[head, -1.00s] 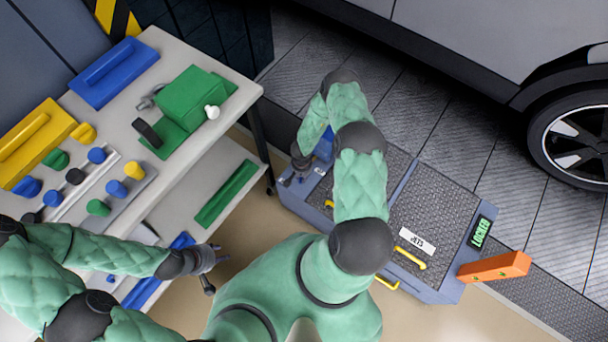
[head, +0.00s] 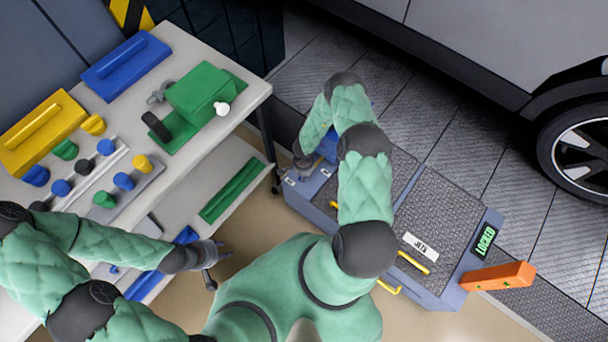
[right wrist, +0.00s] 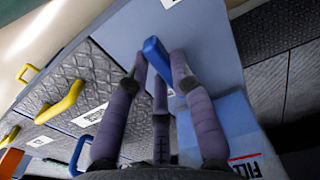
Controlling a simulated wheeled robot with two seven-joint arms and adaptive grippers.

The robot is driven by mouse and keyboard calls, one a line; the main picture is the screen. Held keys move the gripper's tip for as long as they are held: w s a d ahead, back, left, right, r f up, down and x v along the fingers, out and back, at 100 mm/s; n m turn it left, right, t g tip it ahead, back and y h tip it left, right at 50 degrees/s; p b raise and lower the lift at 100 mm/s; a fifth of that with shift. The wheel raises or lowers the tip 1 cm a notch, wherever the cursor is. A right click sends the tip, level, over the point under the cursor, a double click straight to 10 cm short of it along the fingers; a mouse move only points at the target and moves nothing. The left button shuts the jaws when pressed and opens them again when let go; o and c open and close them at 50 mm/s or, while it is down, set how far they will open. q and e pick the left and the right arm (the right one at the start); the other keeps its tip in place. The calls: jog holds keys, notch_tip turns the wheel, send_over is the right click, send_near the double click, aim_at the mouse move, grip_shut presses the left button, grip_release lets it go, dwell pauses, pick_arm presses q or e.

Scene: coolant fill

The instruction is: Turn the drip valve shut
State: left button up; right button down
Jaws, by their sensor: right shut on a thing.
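A blue lever (right wrist: 157,57), which looks like the drip valve's handle, stands out from a pale blue-grey panel in the right wrist view. My right gripper (right wrist: 160,75) has its fingers closed around this lever. In the head view my right gripper (head: 304,163) is at the left end of the low blue-grey cabinet (head: 450,298), largely hidden by its arm. My left gripper (head: 222,260) hangs empty beside the shelf table, with its fingers apart.
A blue block labelled "FILL" (right wrist: 228,130) is close to my right fingers. The cabinet has yellow handles (head: 413,263), a green "LOCKED" display (head: 485,241) and an orange block (head: 498,276). The table (head: 228,130) at left holds caps and a green fixture (head: 200,98). A car stands behind.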

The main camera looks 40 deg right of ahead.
dwell(0.3)
jog(key=c, duration=1.1)
grip_release()
jog(key=shift+o, duration=0.2)
jog(key=shift+r, duration=0.1)
notch_tip(320, 180, up, 12)
jog(key=shift+a, duration=0.1)
